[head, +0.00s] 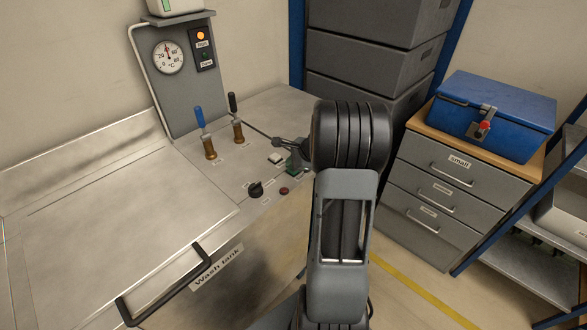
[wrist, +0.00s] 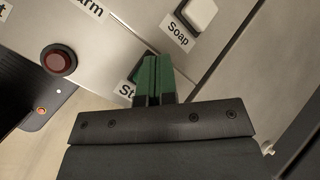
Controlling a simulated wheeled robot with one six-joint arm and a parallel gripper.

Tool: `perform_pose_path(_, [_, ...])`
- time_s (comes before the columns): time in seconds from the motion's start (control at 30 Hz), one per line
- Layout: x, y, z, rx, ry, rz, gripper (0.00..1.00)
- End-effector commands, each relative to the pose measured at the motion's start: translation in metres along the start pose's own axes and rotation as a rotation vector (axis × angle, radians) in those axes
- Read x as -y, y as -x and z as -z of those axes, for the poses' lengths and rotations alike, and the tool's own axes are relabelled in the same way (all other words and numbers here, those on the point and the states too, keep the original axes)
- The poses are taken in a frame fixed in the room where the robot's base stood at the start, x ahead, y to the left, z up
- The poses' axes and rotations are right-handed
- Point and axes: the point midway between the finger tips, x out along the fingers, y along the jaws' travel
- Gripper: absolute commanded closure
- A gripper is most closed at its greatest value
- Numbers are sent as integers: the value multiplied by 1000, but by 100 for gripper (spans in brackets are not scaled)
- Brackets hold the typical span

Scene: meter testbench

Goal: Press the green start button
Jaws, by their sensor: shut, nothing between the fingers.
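My gripper (wrist: 155,72) is shut, its two green-tipped fingers side by side and empty, over the panel in the wrist view. A label beginning "St" (wrist: 127,88) is partly covered by the fingers. The green start button itself cannot be made out; the fingers hide the spot beside that label. In the head view my gripper (head: 294,168) is low over the front right part of the wash tank's panel, partly behind my arm. I cannot tell whether the fingertips touch the panel or a button.
A red button (wrist: 58,60) and a white Soap switch (wrist: 200,13) flank the fingers. A black knob (head: 256,189) and two levers, blue (head: 199,117) and black (head: 233,104), stand on the wash tank (head: 110,215). A drawer cabinet (head: 448,185) bears a blue toolbox (head: 496,112).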

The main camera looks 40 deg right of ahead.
Motion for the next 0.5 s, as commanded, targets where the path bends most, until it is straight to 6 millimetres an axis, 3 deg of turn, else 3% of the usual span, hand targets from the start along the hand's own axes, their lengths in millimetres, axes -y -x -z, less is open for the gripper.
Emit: perform_pose_path(0.5, [7, 14, -7, 0, 0, -1, 100])
